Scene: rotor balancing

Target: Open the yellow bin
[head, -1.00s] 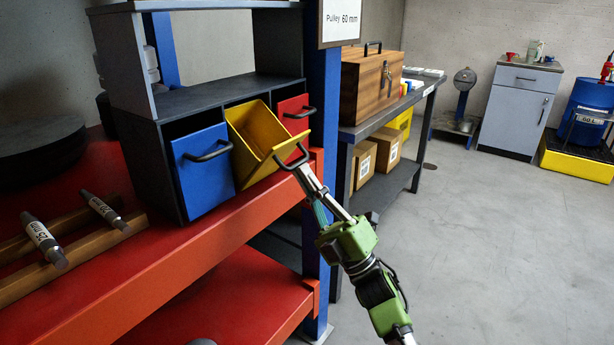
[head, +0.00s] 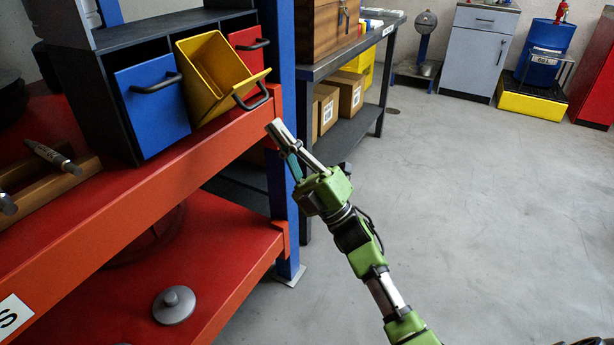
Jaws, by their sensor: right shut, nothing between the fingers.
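The yellow bin (head: 212,72) sits between a blue bin (head: 153,106) and a red bin (head: 249,45) in a dark cabinet on the red shelf. It is tipped open, its front leaning out and its inside showing. Its dark handle (head: 252,97) sticks out at the front. My right gripper (head: 273,126) is shut and empty. It is just below and to the right of the handle, apart from it. My left gripper is not in view.
A blue post (head: 281,150) stands right behind my right gripper. The dark workbench (head: 350,59) with a wooden chest is behind it. A grey round part (head: 174,304) lies on the lower red shelf. The floor (head: 470,210) to the right is clear.

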